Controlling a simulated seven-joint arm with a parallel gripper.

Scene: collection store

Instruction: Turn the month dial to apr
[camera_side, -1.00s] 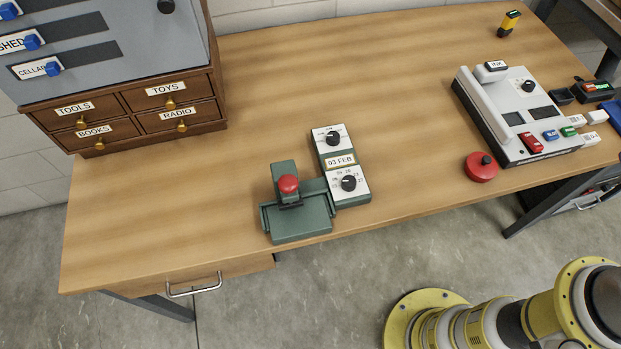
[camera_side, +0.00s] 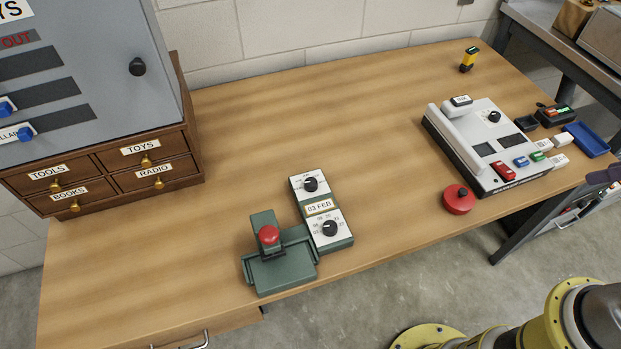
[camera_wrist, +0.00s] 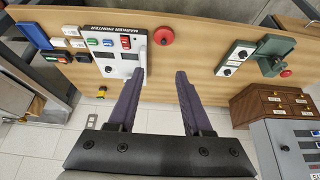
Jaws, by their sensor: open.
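The green date stamp unit (camera_side: 340,243) stands near the table's front edge, with a window reading "03 FEB". Its upper black dial (camera_side: 310,184) sits on a white plate behind the window and seems to be the month dial; its small markings are unreadable. The lower dial (camera_side: 330,228) has numbers around it. In the wrist view the upper dial (camera_wrist: 227,71) shows right of my fingers. My gripper (camera_wrist: 161,76) is open and empty, well apart from the unit. Dark fingertips, seemingly mine, show at the side view's right edge.
A green stamp press with a red knob (camera_side: 268,235) adjoins the unit. A wooden drawer cabinet (camera_side: 105,185) stands left. A red round button (camera_side: 459,199) and a marker printer (camera_side: 488,145) are right. The table's middle behind the dials is clear.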

